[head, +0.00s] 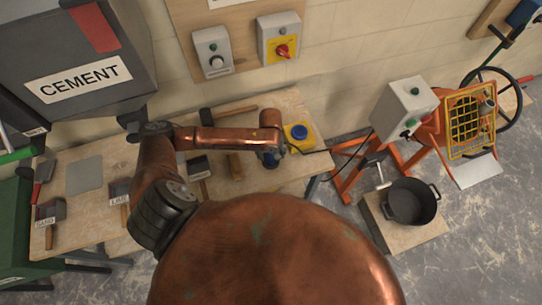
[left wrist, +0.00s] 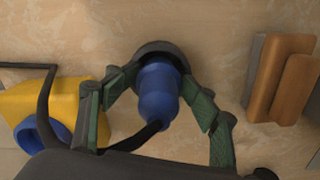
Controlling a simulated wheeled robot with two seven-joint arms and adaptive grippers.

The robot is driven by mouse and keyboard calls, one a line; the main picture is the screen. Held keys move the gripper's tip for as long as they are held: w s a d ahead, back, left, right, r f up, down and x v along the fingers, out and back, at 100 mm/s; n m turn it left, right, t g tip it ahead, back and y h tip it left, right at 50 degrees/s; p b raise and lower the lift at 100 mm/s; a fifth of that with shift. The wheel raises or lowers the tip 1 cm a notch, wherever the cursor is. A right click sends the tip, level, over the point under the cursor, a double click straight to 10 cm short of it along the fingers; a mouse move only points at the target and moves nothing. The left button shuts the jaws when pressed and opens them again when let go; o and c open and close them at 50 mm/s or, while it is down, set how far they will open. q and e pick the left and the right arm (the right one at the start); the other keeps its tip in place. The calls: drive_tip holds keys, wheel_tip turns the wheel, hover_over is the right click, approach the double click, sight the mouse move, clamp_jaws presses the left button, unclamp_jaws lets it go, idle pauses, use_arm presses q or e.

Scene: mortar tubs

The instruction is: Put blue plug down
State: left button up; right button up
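The blue plug (left wrist: 157,92), with a black collar and black cable, stands end-on at the wooden bench top in the left wrist view. In the head view the plug (head: 270,159) shows only partly, under my left gripper (head: 271,150). The left gripper's green-padded fingers (left wrist: 158,90) straddle the plug, with bare wood visible between pads and plug body, so it looks open around it. Whether the tips touch the collar is hard to tell. A yellow socket box (head: 298,136) with a blue round outlet is beside it; the box (left wrist: 50,108) is at left in the wrist view. My right gripper is not in view.
A wooden-handled tool (head: 236,166) lies left of the plug; brown wood (left wrist: 283,80) shows at right in the wrist view. Several trowels and a hammer share the bench (head: 85,205). An orange mixer (head: 460,120) and black tub (head: 410,203) stand to the right.

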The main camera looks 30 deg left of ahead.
use_arm(q)
wheel_tip(320, 180, up, 9)
drive_tip(key=shift+f, duration=0.1)
idle(0.3)
drive_tip(key=shift+d, duration=0.1)
idle(0.4)
